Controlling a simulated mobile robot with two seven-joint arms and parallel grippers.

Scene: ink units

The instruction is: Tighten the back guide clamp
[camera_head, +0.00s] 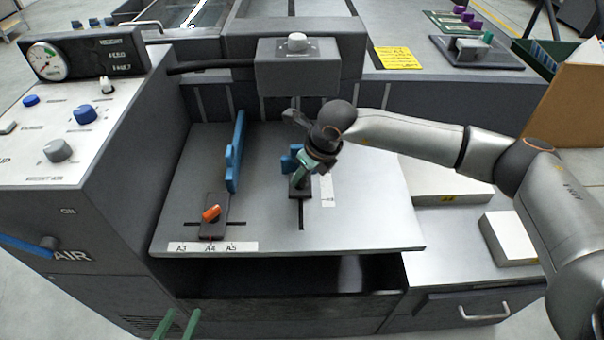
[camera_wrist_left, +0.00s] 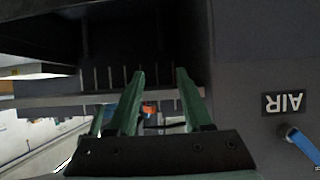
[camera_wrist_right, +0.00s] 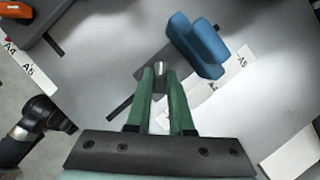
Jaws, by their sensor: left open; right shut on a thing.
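The blue back guide (camera_head: 289,160) stands on the feed table (camera_head: 370,215), partly behind my right gripper; it also shows in the right wrist view (camera_wrist_right: 198,45). My right gripper (camera_head: 301,177) reaches down beside it. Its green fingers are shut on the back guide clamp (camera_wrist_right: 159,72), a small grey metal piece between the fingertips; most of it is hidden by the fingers. The clamp's dark base (camera_head: 299,190) sits over a slot. My left gripper (camera_head: 179,322) is low in front of the machine, open and empty, its two fingers apart in the left wrist view (camera_wrist_left: 160,78).
A longer blue side guide (camera_head: 236,155) and its clamp with an orange lever (camera_head: 211,213) stand left on the table, beside an A3/A4/A5 scale (camera_head: 210,248). A grey head box (camera_head: 297,67) overhangs the back. The control panel (camera_head: 60,125) rises at left.

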